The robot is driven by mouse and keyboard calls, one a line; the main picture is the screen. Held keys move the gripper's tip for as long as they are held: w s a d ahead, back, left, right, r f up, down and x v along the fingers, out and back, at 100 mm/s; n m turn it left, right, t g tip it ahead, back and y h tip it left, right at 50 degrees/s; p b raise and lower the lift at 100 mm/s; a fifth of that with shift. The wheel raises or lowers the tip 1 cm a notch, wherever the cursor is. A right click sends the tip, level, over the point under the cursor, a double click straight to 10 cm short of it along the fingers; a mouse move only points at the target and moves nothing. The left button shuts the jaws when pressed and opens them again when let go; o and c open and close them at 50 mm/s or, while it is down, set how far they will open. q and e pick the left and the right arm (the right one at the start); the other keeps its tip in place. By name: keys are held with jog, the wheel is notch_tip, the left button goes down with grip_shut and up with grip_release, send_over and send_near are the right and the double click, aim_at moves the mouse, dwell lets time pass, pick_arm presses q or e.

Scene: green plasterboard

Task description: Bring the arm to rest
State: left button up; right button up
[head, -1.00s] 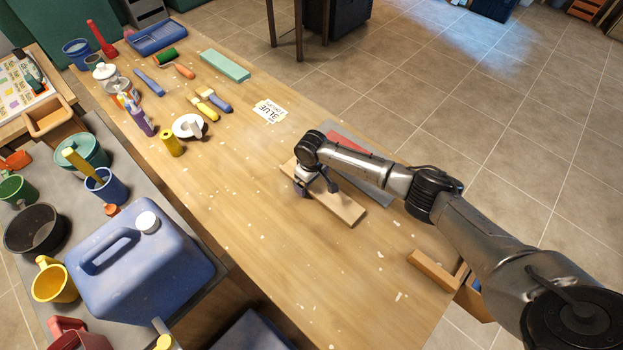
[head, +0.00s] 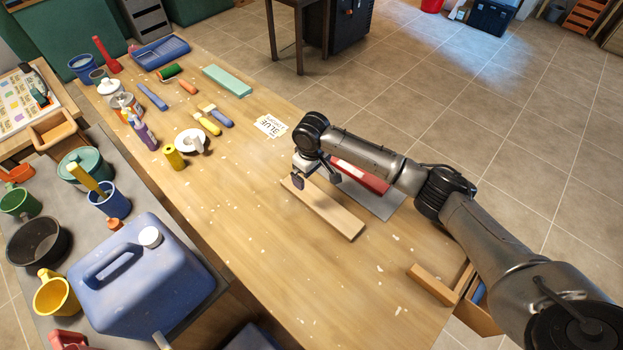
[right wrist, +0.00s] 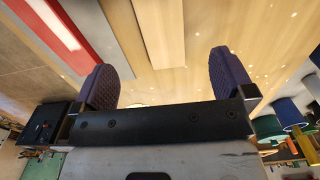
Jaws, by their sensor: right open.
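My right arm reaches in from the right over the wooden workbench (head: 240,200). My left gripper is not in view.
A red block (head: 360,176) lies on a grey sheet (head: 385,205) behind the board, partly hidden by my arm. A blue jerrycan (head: 140,280) stands at left. The bench's front middle is clear.

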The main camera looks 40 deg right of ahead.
jog(key=shift+r, duration=0.85)
